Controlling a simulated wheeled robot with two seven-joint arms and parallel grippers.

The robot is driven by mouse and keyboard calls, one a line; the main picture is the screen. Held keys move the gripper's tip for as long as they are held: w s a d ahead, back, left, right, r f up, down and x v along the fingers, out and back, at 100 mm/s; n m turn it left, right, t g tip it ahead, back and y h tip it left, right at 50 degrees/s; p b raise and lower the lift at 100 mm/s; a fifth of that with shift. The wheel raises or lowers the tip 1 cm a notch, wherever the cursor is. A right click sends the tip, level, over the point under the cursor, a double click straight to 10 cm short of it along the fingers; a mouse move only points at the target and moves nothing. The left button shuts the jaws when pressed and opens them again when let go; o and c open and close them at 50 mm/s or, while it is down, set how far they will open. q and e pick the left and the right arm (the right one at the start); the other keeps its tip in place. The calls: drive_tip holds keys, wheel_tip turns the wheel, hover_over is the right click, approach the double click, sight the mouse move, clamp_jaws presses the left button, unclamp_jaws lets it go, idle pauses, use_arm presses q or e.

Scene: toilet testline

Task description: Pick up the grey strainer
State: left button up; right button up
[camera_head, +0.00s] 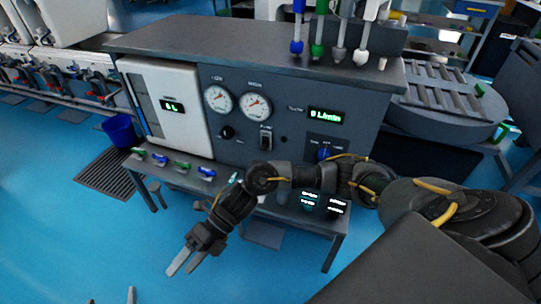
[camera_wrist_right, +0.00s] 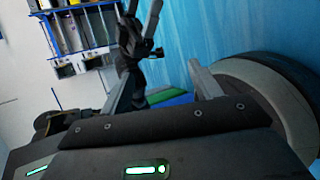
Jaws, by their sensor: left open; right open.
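Four-coloured fittings stand in a row on top of the test bench in the head view; a grey one (camera_head: 339,50) is between a green one and a white one. I cannot tell whether it is the grey strainer. My right gripper (camera_head: 182,263) hangs open and empty over the blue floor in front of the bench, well apart from these fittings. In the right wrist view its fingers (camera_wrist_right: 162,75) are spread with nothing held. My left gripper (camera_head: 110,298) shows only its fingertips at the bottom edge; they are apart.
The grey test bench (camera_head: 240,36) has gauges and a front shelf with several green and blue handled pieces (camera_head: 183,166). A blue bin (camera_head: 119,130) stands left of it. A round slatted table (camera_head: 436,100) is at right. The floor at lower left is clear.

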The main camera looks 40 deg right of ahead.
drive_tip(key=w+d+n+h+p, duration=0.1)
drive_tip(key=w+d+h+p, duration=0.1)
drive_tip(key=d, duration=1)
drive_tip(key=w+d+r+n+t+h+p, duration=0.1)
drive_tip(key=w+d+h, duration=0.4)
drive_tip(key=d, duration=0.8)
drive_tip(key=w+d+n+t+h+p, duration=0.1)
drive_tip(key=d+h, duration=0.4)
drive_tip(key=d, duration=0.8)
drive_tip(key=shift+w+r+h+p, duration=0.2)
drive_tip(key=shift+w+p, duration=0.25)
drive_tip(key=shift+w, duration=0.15)
drive_tip(key=shift+w+r+h+p, duration=0.1)
drive_tip(key=shift+w+h+p, duration=0.1)
drive_tip(key=shift+w+p, duration=0.35)
use_arm(q)
drive_tip(key=s+a+f+g+y, duration=0.1)
drive_tip(key=s+a+f+g, duration=0.2)
drive_tip(key=s, duration=0.6)
drive_tip(key=s+a+f+g+y+b, duration=0.1)
drive_tip(key=s+a+f+g+y, duration=0.1)
drive_tip(key=s+f+g, duration=0.5)
drive_tip(key=shift+s+a+n+g, duration=0.4)
drive_tip(key=shift+s+a+g, duration=0.1)
drive_tip(key=shift+s, duration=0.5)
use_arm(e)
drive_tip(key=shift+w+a+f, duration=0.1)
drive_tip(key=shift+f, duration=2.8)
